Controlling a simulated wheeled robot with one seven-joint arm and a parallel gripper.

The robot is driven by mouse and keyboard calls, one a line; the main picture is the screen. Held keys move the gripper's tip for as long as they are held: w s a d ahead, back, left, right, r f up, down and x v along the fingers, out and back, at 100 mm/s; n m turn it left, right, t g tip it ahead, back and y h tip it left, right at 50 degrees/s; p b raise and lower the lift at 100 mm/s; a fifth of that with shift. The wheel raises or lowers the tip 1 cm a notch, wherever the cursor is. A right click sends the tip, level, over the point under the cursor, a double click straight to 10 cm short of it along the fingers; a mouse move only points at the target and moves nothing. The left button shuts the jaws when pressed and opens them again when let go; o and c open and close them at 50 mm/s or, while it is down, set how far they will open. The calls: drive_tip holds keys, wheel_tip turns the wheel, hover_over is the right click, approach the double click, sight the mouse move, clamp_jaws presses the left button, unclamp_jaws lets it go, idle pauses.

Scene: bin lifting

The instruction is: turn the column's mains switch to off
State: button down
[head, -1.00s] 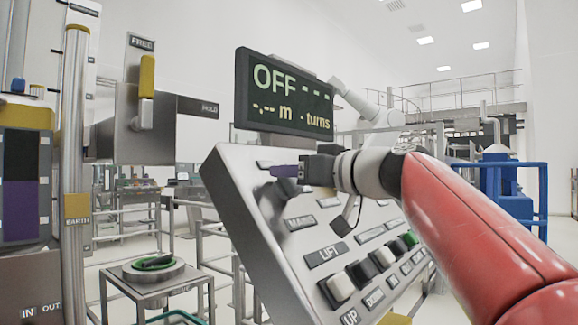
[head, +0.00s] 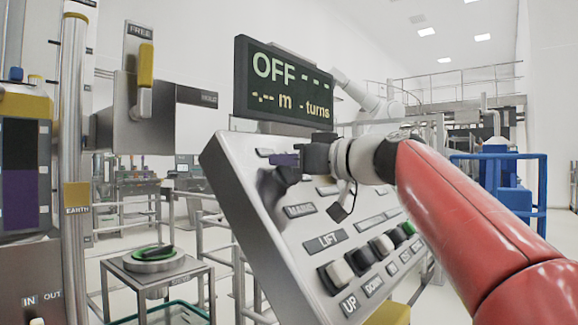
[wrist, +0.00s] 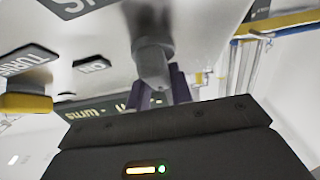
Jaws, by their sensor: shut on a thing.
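The column's grey sloping control panel (head: 235,165) stands in the middle of the head view. My gripper (head: 284,160) is at its upper part, with its purple fingers close to the panel face. In the wrist view the purple fingers (wrist: 170,88) are shut on a grey lever-like switch (wrist: 152,62), which I take to be the mains switch. In the head view my gripper partly hides that spot, and the switch's exact angle is not clear. The display (head: 283,85) above the panel reads OFF, with dashes before "m" and "turns".
A metal post (head: 74,140) and a box with a yellow-handled lever (head: 145,75) stand at the left. A small stand (head: 155,275) holds a round green-topped piece. Blue railings (head: 540,185) are at the right.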

drive_tip(key=shift+n+g, duration=0.3)
drive_tip(key=c, duration=1.2)
unclamp_jaws()
drive_tip(key=shift+c, duration=0.2)
drive_tip(key=b+v, duration=0.2)
drive_tip(key=v, duration=0.5)
drive_tip(key=shift+s+d+b, duration=0.3)
drive_tip(key=shift+b, duration=0.05)
drive_tip(key=shift+f, duration=0.1)
